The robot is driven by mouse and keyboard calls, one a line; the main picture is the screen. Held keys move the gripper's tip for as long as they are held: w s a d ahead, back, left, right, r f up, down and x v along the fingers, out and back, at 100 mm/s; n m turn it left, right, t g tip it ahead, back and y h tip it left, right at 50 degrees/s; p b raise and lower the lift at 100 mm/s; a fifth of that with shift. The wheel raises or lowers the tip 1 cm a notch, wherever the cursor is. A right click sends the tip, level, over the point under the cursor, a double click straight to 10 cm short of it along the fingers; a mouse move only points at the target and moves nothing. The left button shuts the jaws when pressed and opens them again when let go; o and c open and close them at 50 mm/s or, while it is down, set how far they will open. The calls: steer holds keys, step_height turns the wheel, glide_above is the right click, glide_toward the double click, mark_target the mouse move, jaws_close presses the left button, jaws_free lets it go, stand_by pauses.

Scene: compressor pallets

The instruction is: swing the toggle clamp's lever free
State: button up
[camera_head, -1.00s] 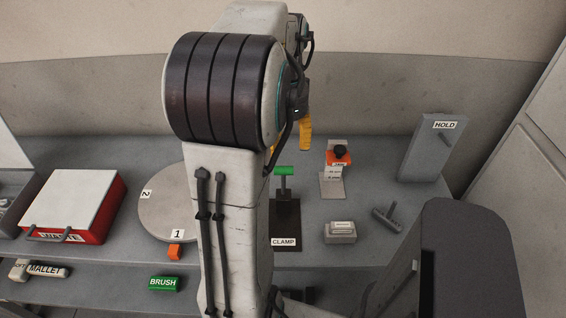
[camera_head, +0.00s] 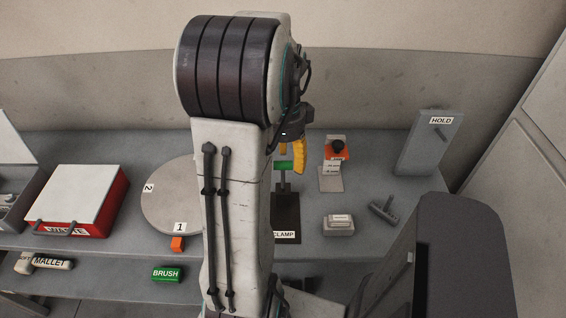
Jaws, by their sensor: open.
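The toggle clamp (camera_head: 286,211) stands on the bench on a dark base plate with a CLAMP label, just right of my arm. Its lever (camera_head: 284,166) is upright and has a green crossbar grip. My gripper (camera_head: 292,163) has yellow fingers and is open. In the picture it overlaps the green grip, with the clearest finger at the grip's right end. The other finger is mostly hidden behind my arm. I cannot tell whether the fingers touch the grip.
An orange-and-black device on a grey stand (camera_head: 333,178), a small labelled block (camera_head: 339,225) and a dark T-handle (camera_head: 384,210) sit to the right. The HOLD panel (camera_head: 424,142) stands farther right. A round turntable (camera_head: 168,205) and a red WASTE box (camera_head: 104,219) are left.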

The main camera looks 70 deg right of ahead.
mark_target(283, 176)
steer(key=shift+f+p, duration=0.5)
steer(key=shift+f, duration=0.7)
jaws_close()
